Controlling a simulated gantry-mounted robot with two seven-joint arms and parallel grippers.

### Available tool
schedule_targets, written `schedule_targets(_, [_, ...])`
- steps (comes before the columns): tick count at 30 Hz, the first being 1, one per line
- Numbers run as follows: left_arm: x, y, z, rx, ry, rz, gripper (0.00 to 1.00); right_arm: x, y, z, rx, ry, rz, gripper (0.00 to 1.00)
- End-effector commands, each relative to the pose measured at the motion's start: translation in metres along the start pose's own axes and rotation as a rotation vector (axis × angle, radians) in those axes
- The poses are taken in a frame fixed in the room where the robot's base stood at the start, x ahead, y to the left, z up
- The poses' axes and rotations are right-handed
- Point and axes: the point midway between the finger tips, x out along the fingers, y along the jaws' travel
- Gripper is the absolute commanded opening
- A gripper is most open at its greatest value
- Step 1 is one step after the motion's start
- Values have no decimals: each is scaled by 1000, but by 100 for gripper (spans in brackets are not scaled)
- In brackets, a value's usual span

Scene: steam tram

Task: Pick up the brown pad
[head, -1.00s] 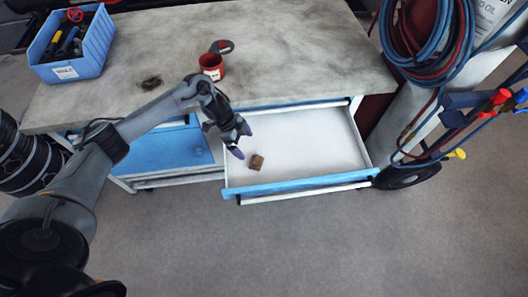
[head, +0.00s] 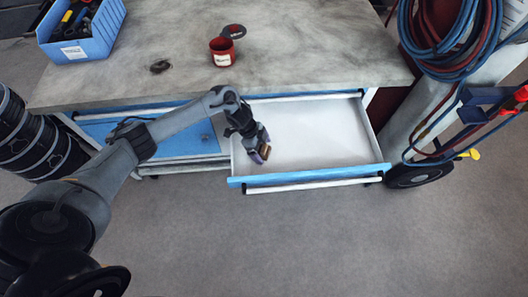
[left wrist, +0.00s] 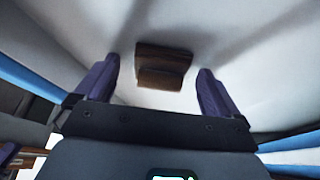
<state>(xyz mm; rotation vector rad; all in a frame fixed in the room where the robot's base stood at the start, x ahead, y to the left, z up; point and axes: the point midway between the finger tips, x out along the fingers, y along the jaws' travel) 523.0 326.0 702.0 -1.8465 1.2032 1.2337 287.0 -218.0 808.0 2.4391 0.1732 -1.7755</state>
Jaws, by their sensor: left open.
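The brown pad (left wrist: 163,66) lies on the white floor of the open drawer (head: 335,140), near its left side. In the left wrist view it sits between and slightly beyond the two purple fingertips, with a visible gap on either side. My left gripper (head: 260,155) is open and reaches down into the drawer at the pad. In the head view the fingers hide most of the pad. I cannot tell the exact height of the fingertips above the drawer floor. My right gripper is in neither view.
The drawer's blue front edge (head: 308,178) and its side walls surround the gripper. On the worktop (head: 300,55) stand a red cup (head: 222,52) and a blue bin (head: 82,35) of tools. A hose cart stands at the right. The drawer's middle and right are clear.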

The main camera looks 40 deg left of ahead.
Motion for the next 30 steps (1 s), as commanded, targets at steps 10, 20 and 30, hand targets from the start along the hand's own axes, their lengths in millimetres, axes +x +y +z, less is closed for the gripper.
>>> schedule_targets(10, [1, 0, 0, 1, 0, 0, 79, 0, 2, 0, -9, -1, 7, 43])
schedule_targets(20, [1, 0, 0, 1, 0, 0, 35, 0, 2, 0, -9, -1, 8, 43])
schedule_targets(30, [-4, 0, -2, 1, 0, -1, 35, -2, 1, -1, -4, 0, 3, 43])
